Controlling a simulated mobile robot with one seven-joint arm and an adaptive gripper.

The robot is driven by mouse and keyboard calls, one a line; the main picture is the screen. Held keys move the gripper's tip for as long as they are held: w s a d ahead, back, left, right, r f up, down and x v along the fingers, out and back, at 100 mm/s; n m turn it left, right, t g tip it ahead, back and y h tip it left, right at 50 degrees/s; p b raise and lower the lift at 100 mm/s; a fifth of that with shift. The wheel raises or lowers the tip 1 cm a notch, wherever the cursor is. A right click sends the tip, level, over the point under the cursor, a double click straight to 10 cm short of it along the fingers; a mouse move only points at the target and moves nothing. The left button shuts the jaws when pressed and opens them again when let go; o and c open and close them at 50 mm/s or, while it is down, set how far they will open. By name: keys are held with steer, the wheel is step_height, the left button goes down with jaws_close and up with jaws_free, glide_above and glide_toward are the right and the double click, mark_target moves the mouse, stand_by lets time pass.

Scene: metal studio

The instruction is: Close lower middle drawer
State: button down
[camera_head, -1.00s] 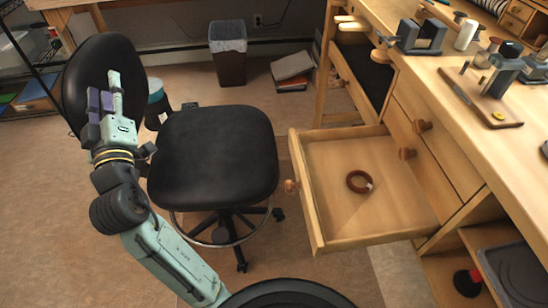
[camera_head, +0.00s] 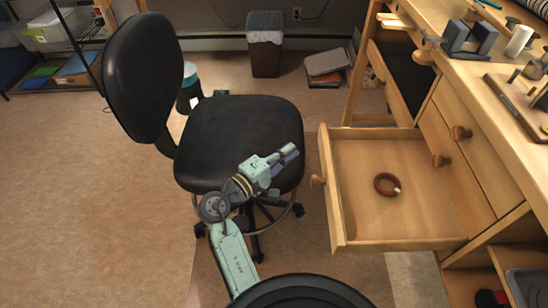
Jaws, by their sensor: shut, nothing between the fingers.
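The open wooden drawer (camera_head: 345,215) sticks out to the left from the workbench, low on its side. Its round knob (camera_head: 317,181) is on its front panel, facing left. A brown ring (camera_head: 387,185) with a pale spot lies inside on the drawer floor. My gripper (camera_head: 292,152) is shut and empty. It appears over the front right part of the chair seat, left of the drawer front, and points right toward it with a gap between.
A black stool (camera_head: 235,130) with a backrest stands left of the drawer. Shut drawers with knobs (camera_head: 461,133) are right of the open one. A bin (camera_head: 264,55) and stacked boxes (camera_head: 328,66) stand at the back. The floor (camera_head: 110,200) at left is clear.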

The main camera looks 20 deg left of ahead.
mark_target(320, 138)
steer(key=shift+w+d+p, duration=0.25)
steer(key=shift+w+d, duration=0.2)
steer(key=shift+d, duration=0.35)
steer(key=shift+w+d+p, duration=0.25)
steer(key=shift+w+d, duration=0.25)
steer(key=shift+d, duration=0.35)
steer(key=shift+w+d+p, duration=0.25)
steer(key=shift+w+d, duration=0.2)
steer(key=shift+d, duration=0.35)
